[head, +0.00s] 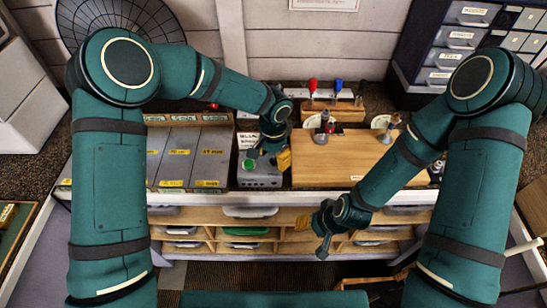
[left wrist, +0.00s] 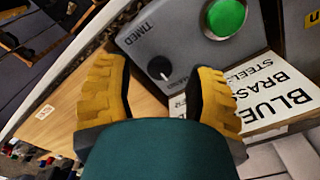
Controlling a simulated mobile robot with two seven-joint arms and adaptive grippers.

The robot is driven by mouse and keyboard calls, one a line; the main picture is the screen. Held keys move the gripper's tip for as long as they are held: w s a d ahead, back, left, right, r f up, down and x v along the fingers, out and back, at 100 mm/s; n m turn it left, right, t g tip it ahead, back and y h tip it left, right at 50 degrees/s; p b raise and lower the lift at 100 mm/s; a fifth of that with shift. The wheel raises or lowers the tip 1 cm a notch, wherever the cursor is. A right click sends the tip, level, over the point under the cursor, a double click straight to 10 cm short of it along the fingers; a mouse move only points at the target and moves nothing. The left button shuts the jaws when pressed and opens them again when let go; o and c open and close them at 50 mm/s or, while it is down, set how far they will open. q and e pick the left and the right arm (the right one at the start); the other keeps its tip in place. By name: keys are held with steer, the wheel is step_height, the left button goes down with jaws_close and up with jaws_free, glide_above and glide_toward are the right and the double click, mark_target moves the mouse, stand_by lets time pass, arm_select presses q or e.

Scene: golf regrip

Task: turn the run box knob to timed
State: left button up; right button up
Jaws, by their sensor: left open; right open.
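The grey run box (head: 260,178) stands left of the wooden board in the head view, with a green button (head: 248,164) on top. In the left wrist view, the run box (left wrist: 190,45) shows its black knob (left wrist: 160,68) between the labels TIMED and HAND. A small white mark on the knob appears to face HAND. My left gripper (head: 272,158) is over the box's right part and hides the knob in the head view. In the left wrist view its yellow fingers (left wrist: 158,78) are open, either side of the knob, with nothing held. My right gripper (head: 313,235) is open and empty before the bench front.
A wooden board (head: 335,165) lies right of the box, with small fixtures at its back. Labelled grey bins (head: 180,155) stand to the left. A white sign (left wrist: 275,100) reading BLUE, BRASS, STEEL is close to the box. Drawers (head: 247,231) line the bench front.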

arm_select(q)
steer(key=shift+f, duration=0.45)
jaws_close()
